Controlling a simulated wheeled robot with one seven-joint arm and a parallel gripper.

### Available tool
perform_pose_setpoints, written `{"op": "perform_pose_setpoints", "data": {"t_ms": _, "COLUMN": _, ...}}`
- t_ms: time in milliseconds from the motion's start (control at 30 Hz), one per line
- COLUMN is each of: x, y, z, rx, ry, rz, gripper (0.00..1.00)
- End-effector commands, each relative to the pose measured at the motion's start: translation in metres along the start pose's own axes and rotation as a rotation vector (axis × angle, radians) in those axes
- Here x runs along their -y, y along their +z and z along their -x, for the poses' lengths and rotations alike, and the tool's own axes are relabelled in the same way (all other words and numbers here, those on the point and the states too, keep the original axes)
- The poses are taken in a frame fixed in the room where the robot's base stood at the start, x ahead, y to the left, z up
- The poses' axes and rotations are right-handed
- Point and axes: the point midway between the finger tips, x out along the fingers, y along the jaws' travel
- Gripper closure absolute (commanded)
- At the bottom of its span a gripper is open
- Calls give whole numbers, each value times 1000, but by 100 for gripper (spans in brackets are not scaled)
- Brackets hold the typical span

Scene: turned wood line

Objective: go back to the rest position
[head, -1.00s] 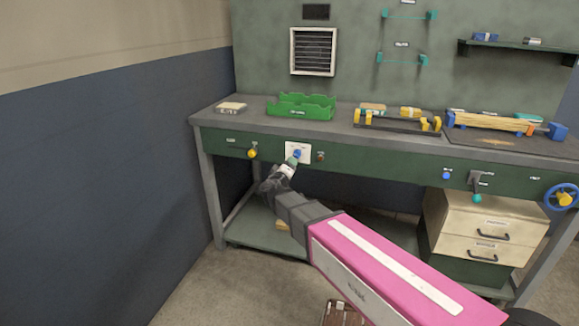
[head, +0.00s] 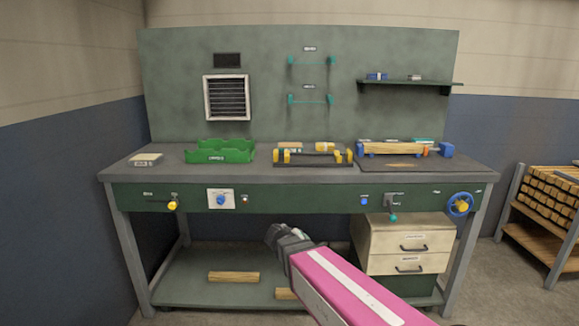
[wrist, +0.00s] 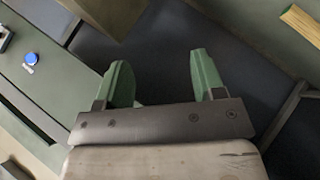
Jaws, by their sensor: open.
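My gripper (head: 275,234) is in front of the workbench in the head view, below the front panel and apart from it. In the wrist view my gripper (wrist: 160,80) shows two green fingers spread apart with nothing between them. My pink arm link reaches in from the lower right of the head view. The workbench (head: 300,178) has a dark green front panel (head: 290,197) with a blue knob on a white plate (head: 220,199), a yellow knob (head: 173,205) and a blue handwheel (head: 460,204).
A green tray (head: 220,151), a black rack with yellow ends (head: 312,158) and a blue-ended clamp holding wood (head: 405,150) stand on the bench. A drawer unit (head: 408,244) is under it. Wood pieces (head: 233,277) lie on the lower shelf. A rack of wood (head: 550,205) stands right.

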Motion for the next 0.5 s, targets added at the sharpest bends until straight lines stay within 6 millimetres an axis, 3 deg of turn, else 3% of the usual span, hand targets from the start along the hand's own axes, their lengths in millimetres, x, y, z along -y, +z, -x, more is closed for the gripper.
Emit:
{"op": "perform_pose_setpoints", "data": {"t_ms": 33, "x": -11, "y": 22, "z": -10, "rx": 60, "ry": -30, "rz": -23, "gripper": 37}}
{"op": "perform_pose_setpoints", "data": {"t_ms": 200, "x": -30, "y": 82, "z": -33, "rx": 246, "ry": -165, "rz": -93, "gripper": 37}}
{"op": "perform_pose_setpoints", "data": {"t_ms": 500, "x": -49, "y": 171, "z": -44, "rx": 491, "ry": -456, "rz": -233, "gripper": 37}}
